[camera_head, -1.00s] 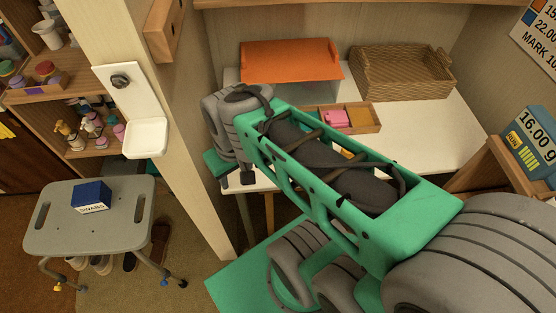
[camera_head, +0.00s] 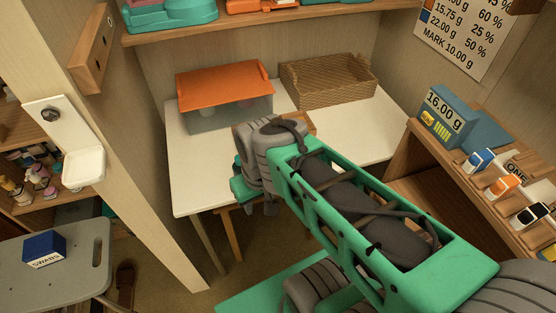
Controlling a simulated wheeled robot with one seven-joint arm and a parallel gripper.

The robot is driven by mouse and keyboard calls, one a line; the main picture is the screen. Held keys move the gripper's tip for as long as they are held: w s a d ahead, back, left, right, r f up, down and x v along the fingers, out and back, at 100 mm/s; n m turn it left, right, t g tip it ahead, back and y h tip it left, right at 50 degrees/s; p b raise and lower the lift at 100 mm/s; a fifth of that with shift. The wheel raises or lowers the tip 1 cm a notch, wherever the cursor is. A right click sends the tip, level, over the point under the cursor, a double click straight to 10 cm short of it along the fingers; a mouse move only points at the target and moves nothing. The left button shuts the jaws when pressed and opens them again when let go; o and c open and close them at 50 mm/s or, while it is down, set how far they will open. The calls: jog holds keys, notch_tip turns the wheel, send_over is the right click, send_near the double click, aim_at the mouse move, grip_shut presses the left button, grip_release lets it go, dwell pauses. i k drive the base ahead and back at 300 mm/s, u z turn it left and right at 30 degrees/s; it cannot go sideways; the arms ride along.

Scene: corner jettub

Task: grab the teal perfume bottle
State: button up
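I cannot make out a teal perfume bottle for certain. Several small bottles (camera_head: 42,176) stand on the left shelf, too small and partly hidden to tell apart. My green and grey arm reaches in from the lower right. My gripper (camera_head: 259,207) hangs from its far end at the front edge of the white table (camera_head: 200,190). It is mostly hidden by my wrist, and its finger opening is unclear. No held object shows.
An orange-lidded see-through box (camera_head: 225,85) and a wicker basket (camera_head: 327,82) stand on the table. A blue swabs box (camera_head: 44,248) sits on a grey stool (camera_head: 85,255). A wooden rack (camera_head: 470,185) with small labelled items is at right. The table's left front is clear.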

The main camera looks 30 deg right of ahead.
aim_at(236, 166)
jog(key=z, duration=0.9)
jog(key=i, duration=0.4)
jog(key=k, duration=1.1)
jog(key=u, duration=0.65)
jog(key=i, duration=1.1)
jog(key=z, duration=0.1)
